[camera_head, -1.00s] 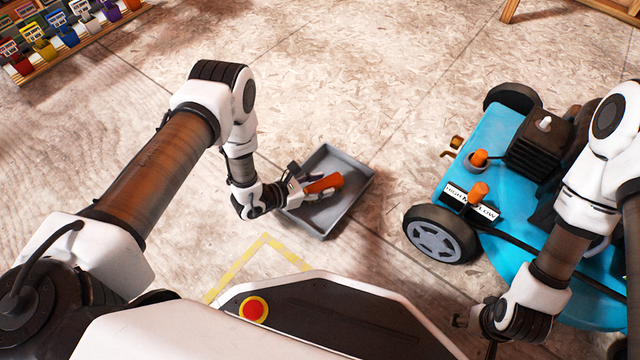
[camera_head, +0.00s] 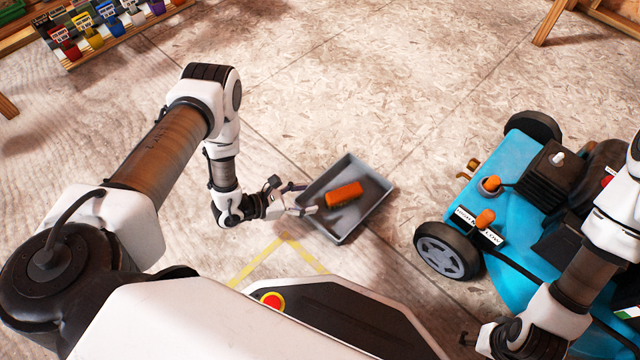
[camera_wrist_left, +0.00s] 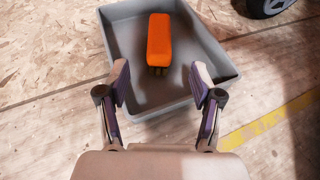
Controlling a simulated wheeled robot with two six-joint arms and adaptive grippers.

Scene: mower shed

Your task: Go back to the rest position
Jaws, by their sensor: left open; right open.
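My left gripper (camera_head: 299,199) is open and empty at the left edge of a grey tray. Its two fingers also show in the left wrist view (camera_wrist_left: 160,88), apart, with the tray beyond them. My right gripper (camera_head: 474,342) is low at the right, near the blue mower; its fingers are small and partly cut off by the bottom of the picture.
The grey tray (camera_head: 375,207) on the floor holds an orange block-like object (camera_head: 344,194). The blue mower (camera_head: 512,187) stands at the right. A rack of coloured items (camera_head: 70,59) is at the upper left. Yellow tape (camera_head: 257,259) marks the floor. Floor behind the tray is clear.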

